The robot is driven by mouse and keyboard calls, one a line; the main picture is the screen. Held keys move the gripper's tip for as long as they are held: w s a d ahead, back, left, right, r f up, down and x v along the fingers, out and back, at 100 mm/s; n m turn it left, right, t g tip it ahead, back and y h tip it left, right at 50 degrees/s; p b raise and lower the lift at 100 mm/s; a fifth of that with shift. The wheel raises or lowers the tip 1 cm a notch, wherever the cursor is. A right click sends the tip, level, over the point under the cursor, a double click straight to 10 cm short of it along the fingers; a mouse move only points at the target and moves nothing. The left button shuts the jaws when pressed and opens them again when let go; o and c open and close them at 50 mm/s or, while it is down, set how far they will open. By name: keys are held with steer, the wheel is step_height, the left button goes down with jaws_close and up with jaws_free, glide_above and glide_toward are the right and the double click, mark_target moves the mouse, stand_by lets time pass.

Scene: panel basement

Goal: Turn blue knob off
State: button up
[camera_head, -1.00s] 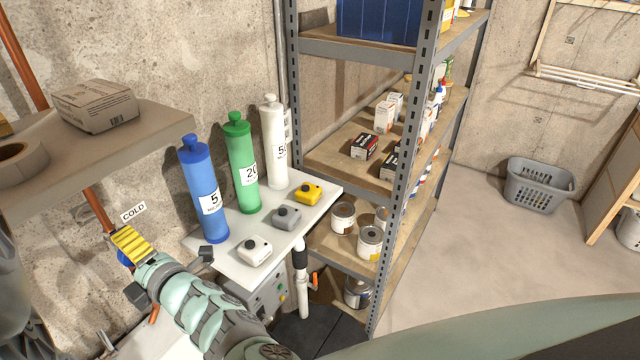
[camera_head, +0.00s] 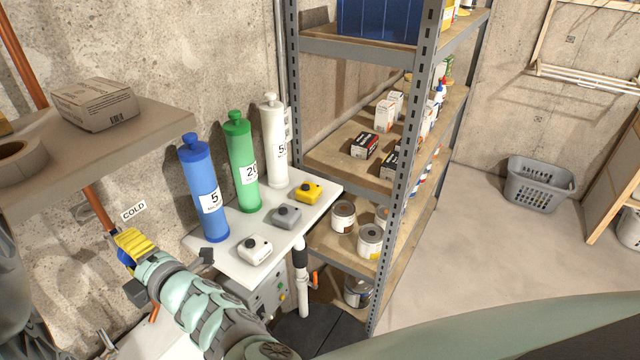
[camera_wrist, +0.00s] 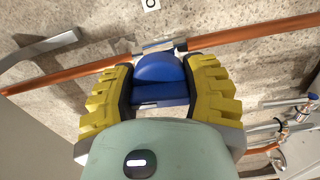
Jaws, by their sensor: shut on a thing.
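The blue knob (camera_wrist: 160,82) sits on a copper pipe along the concrete wall, in the middle of the wrist view. Its rounded blue body lies between the two yellow ribbed fingers of my gripper (camera_wrist: 158,70), which is shut on it. In the head view, my gripper (camera_head: 131,246) is at the lower left, just below the "COLD" label (camera_head: 133,211). Only a small blue part of the knob (camera_head: 124,258) shows there beside the yellow fingers. The rest of the knob is hidden by the gripper.
A shelf (camera_head: 150,125) with a cardboard box (camera_head: 95,104) juts out above my arm. Blue (camera_head: 202,190), green (camera_head: 240,165) and white (camera_head: 275,145) cylinders stand on a white table to the right. A metal shelving rack (camera_head: 400,200) stands beyond it.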

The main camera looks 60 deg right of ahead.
steer(key=m, duration=0.8)
steer(key=shift+m, duration=0.4)
steer(key=m, duration=0.4)
steer(key=shift+m+p, duration=0.3)
steer(key=shift+m, duration=1.7)
steer(key=o, duration=1.2)
steer(key=shift+r, duration=0.1)
